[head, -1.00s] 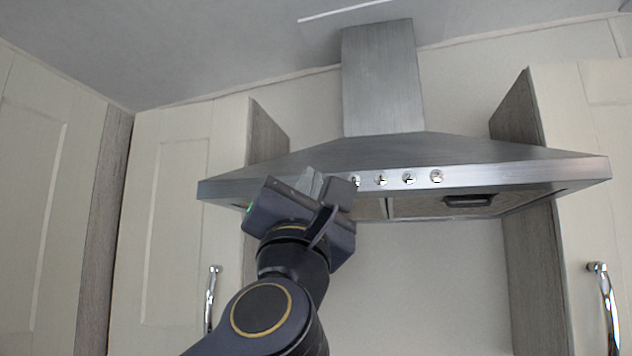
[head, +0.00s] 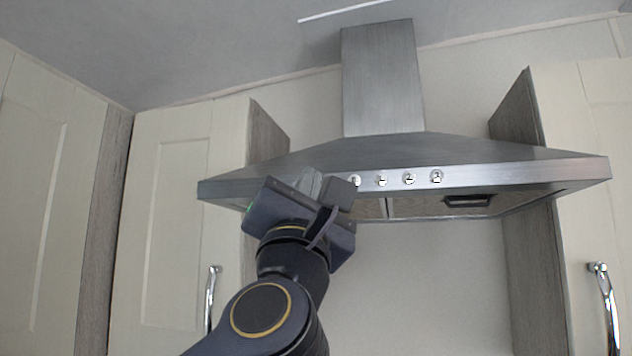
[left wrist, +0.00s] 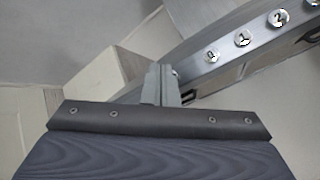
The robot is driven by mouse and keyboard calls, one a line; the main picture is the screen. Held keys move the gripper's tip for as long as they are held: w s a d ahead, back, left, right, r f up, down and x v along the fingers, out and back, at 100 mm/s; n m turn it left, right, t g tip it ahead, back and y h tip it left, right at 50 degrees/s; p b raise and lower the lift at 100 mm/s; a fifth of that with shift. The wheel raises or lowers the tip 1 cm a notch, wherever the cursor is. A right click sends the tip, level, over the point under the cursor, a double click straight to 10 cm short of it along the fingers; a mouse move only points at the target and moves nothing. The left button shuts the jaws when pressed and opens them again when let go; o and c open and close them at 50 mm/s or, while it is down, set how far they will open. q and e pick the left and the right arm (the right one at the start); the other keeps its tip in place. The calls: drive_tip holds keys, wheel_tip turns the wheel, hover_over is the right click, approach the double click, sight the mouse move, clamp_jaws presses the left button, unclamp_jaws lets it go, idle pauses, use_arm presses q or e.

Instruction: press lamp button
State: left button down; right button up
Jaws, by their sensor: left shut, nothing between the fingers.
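The range hood (head: 480,172) has a row of round chrome buttons on its front edge. In the head view the visible ones are button 0 (head: 356,180), button 1 (head: 382,180), button 2 (head: 409,178) and button 3 (head: 436,177). My left gripper (head: 312,178) is shut and empty in front of the hood's edge, left of button 0. In the left wrist view its fingers (left wrist: 160,80) are together, and a partly hidden button (left wrist: 176,72) shows just beside their tips. I cannot tell whether they touch it. My right gripper is not in view.
Cream wall cabinets stand left (head: 165,200) and right (head: 590,170) of the hood, with chrome handles (head: 211,295). The hood's chimney (head: 382,80) rises to the ceiling. The wall below the hood (head: 430,280) is clear.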

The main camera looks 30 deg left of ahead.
use_arm(q)
drive_tip(key=shift+w, duration=0.1)
idle(0.5)
drive_tip(key=shift+w+a, duration=0.1)
drive_tip(key=shift+w, duration=0.2)
drive_tip(key=shift+s, duration=0.1)
idle(0.4)
drive_tip(key=shift+s, duration=0.3)
drive_tip(key=s+d, duration=0.1)
drive_tip(key=s, duration=0.5)
drive_tip(key=shift+d+b, duration=0.3)
drive_tip(key=shift+w, duration=0.1)
idle(0.4)
